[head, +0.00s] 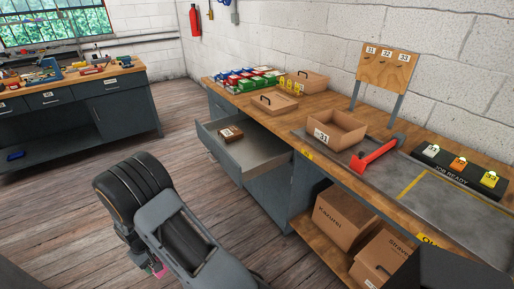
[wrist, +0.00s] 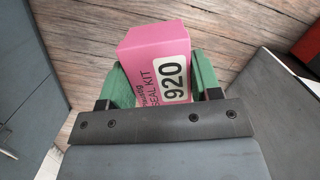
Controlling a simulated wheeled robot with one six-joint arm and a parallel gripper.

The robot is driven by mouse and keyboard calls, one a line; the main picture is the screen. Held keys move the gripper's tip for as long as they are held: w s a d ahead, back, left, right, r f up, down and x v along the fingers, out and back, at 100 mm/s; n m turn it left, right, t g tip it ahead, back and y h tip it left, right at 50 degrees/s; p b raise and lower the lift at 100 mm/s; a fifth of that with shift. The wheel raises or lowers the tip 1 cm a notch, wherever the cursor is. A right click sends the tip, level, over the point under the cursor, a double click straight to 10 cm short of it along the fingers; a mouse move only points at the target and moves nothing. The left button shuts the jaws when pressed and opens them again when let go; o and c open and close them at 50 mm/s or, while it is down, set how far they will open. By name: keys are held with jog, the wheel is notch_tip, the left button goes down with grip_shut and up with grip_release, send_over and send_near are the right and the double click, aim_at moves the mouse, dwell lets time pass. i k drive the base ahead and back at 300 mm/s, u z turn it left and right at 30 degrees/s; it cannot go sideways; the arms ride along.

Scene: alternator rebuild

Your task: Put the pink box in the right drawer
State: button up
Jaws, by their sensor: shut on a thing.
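The pink box (wrist: 148,72), marked "SEAL KIT" and 920, is held between the green fingers of my gripper (wrist: 160,85). In the head view only a small pink piece of it (head: 160,271) shows, low beside my arm; the rest is hidden. Wooden floorboards are behind the box in the wrist view. An open grey drawer (head: 262,152) sticks out from the long bench, up and right of my gripper in the head view. A small brown box with a white label (head: 230,132) lies in it toward the left, and its right part is bare.
The long bench (head: 290,118) carries a numbered open wooden bin (head: 336,130), a red-headed tool (head: 374,155) and coloured boxes (head: 245,80). Cardboard boxes (head: 343,217) stand on its lower shelf. Another bench (head: 125,81) is at the far left. Floor between the benches is clear.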

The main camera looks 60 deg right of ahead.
aim_at(251, 154)
jog(key=k, duration=0.4)
jog(key=z, duration=0.8)
